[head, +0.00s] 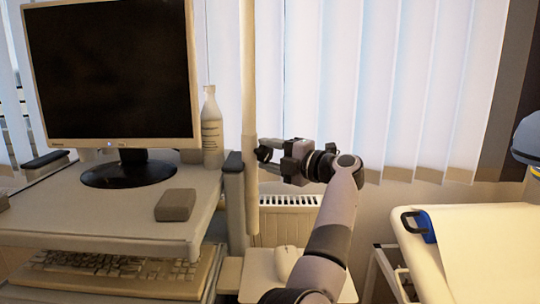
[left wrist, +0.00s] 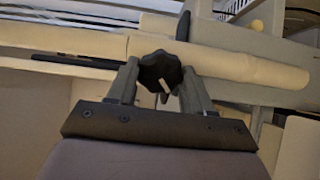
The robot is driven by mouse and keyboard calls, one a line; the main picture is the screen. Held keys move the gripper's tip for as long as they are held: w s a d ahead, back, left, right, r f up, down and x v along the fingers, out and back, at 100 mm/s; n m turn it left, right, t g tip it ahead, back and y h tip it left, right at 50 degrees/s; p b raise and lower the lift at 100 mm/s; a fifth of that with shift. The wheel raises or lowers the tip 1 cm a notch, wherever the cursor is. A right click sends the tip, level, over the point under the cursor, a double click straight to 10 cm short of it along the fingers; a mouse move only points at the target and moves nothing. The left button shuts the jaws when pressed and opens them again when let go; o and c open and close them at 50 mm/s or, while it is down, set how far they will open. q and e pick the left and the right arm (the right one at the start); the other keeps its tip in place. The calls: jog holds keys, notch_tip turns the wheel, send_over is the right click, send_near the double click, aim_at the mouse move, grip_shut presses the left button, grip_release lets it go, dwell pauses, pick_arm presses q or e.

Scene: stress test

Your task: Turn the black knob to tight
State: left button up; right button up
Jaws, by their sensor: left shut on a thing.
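The black knob (head: 263,154) sits on the side of the upright cream pole (head: 250,80) right of the monitor cart. My left gripper (head: 269,150) reaches it from the right and is shut on it. In the left wrist view the lobed black knob (left wrist: 158,68) lies between the two grey fingers of my left gripper (left wrist: 160,84). A short pale mark shows on the knob's face, toward its lower edge. The fingers hide parts of its sides. I cannot read any tight or loose label. My right gripper is in neither view.
The cart (head: 110,225) at left carries a monitor (head: 110,70), a white bottle (head: 212,130) and a grey box (head: 176,205). A keyboard (head: 110,265) lies below. A bed (head: 480,250) stands at right.

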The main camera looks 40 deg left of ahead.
pick_arm(q)
jog(key=o, duration=1)
jog(key=d, duration=0.2)
jog(key=d+b, duration=0.1)
jog(key=d, duration=0.1)
jog(key=d+b, duration=0.1)
jog(key=d, duration=0.2)
jog(key=shift+w+d, duration=0.1)
jog(key=shift+w, duration=0.2)
